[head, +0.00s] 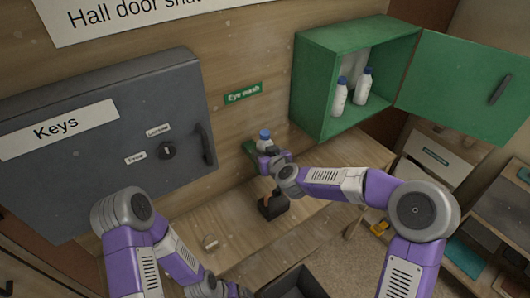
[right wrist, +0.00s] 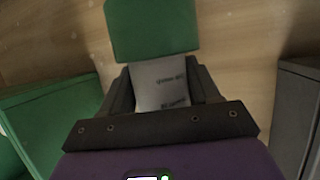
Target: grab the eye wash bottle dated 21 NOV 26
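A white eye wash bottle with a blue cap (head: 264,137) is at a green wall bracket (head: 250,148), below the green Eye wash sign (head: 243,93). My right gripper (head: 268,158) is at this bottle. In the right wrist view its two fingers lie close against both sides of the white bottle (right wrist: 160,84). Dark print shows on the bottle, but I cannot read the date. Two more white bottles with blue caps, a front one (head: 339,98) and a rear one (head: 363,87), stand in the open green cabinet (head: 312,85).
A grey key cabinet (head: 100,140) is on the wall at left. The cabinet's green door (head: 465,85) hangs open to the right. On the bench (head: 240,225) are a small black holder (head: 272,208) and a small pale block (head: 210,242). A dark tray (head: 293,284) is at the bottom.

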